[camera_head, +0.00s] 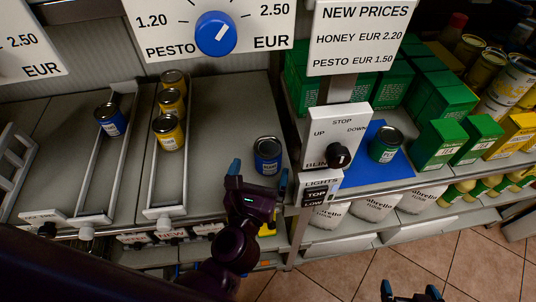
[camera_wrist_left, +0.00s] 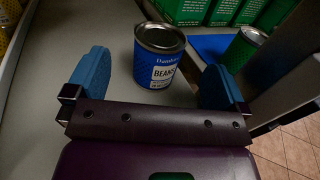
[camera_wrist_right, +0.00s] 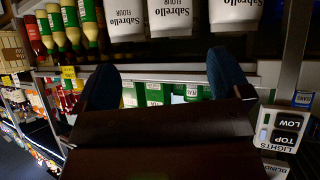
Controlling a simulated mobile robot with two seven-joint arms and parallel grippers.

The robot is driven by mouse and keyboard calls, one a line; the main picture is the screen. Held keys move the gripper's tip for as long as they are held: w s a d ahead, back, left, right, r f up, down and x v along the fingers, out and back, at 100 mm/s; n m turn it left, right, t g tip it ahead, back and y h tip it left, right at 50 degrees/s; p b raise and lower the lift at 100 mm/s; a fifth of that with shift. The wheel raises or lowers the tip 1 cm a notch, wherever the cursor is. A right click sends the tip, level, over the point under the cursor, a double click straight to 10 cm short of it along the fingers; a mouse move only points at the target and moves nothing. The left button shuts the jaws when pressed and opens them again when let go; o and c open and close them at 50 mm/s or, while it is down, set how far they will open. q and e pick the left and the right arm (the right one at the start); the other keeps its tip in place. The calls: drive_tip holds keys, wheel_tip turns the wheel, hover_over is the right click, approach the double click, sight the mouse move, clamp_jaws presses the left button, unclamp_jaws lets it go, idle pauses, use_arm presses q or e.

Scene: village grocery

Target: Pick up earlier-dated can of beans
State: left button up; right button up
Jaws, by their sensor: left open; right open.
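A blue can labelled BEANS (camera_head: 267,155) stands upright on the grey shelf near its right end. It also shows in the left wrist view (camera_wrist_left: 160,58). A second blue can (camera_head: 111,120) stands in the left lane of the shelf; its label text is too small to read. No date is legible on either can. My left gripper (camera_head: 259,176) is open just in front of the nearer-right blue can. In the left wrist view the can stands between and slightly beyond the fingertips, apart from both. My right gripper (camera_head: 409,291) is open and empty, low in front of the shelves.
Several yellow cans (camera_head: 168,133) stand in the second lane. A green can (camera_head: 386,145) stands on a blue mat (camera_head: 362,170) to the right. A switch panel (camera_head: 336,136) stands between the shelf sections, beside the beans can.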

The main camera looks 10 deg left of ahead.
sight(264, 158)
use_arm(q)
drive_tip(key=shift+w+p, duration=0.3)
drive_tip(key=shift+w, duration=2.8)
drive_tip(key=shift+r, duration=0.1)
drive_tip(key=c, duration=1.1)
drive_tip(key=shift+c, duration=0.2)
